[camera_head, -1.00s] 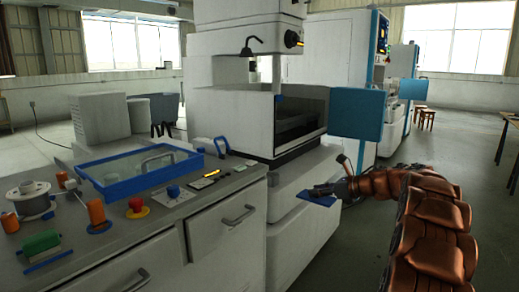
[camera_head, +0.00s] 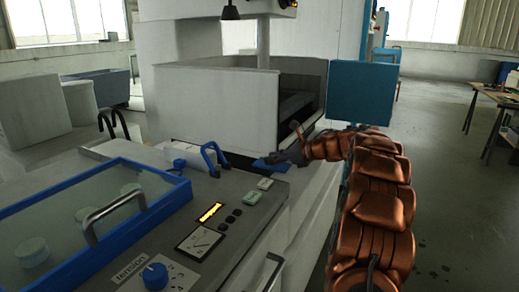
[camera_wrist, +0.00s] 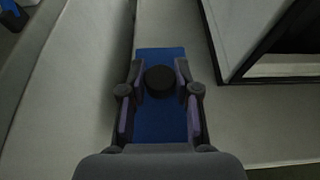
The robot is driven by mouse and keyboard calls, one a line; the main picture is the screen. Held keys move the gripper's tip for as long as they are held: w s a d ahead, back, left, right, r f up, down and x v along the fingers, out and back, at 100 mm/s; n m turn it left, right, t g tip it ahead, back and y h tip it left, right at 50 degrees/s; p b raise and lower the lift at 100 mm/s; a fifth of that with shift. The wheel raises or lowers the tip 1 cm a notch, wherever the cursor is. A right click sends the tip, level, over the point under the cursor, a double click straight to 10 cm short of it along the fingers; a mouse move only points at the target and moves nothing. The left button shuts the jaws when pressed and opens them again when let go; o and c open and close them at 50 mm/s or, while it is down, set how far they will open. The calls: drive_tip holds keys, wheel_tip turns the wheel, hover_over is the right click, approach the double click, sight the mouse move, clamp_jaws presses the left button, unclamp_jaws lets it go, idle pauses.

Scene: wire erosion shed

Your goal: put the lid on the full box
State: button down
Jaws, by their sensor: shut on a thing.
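My gripper (camera_head: 292,153) is shut on a small blue lid (camera_head: 270,165) and holds it level beside the bench's far right corner, in front of the machine. In the wrist view the lid (camera_wrist: 160,122) is a flat blue plate with a round black knob (camera_wrist: 160,82). The gripper's two fingers (camera_wrist: 160,92) stand on either side of the knob. I cannot make out a full box for sure in either view.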

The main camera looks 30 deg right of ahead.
sight(272, 166)
drive_tip(key=shift+w, duration=0.4)
drive_tip(key=shift+f, duration=1.85)
wheel_tip(272, 166, down, 2)
drive_tip(key=shift+f+b, duration=0.1)
drive_tip(key=shift+b, duration=1.15)
drive_tip(key=shift+s+d+b, duration=0.15)
drive_tip(key=shift+s+b, duration=0.15)
drive_tip(key=shift+b, duration=0.4)
drive_tip(key=shift+f+b, duration=0.45)
drive_tip(key=shift+b, duration=0.45)
drive_tip(key=c, duration=0.8)
unclamp_jaws()
drive_tip(key=shift+o, duration=0.2)
drive_tip(key=shift+s, duration=0.1)
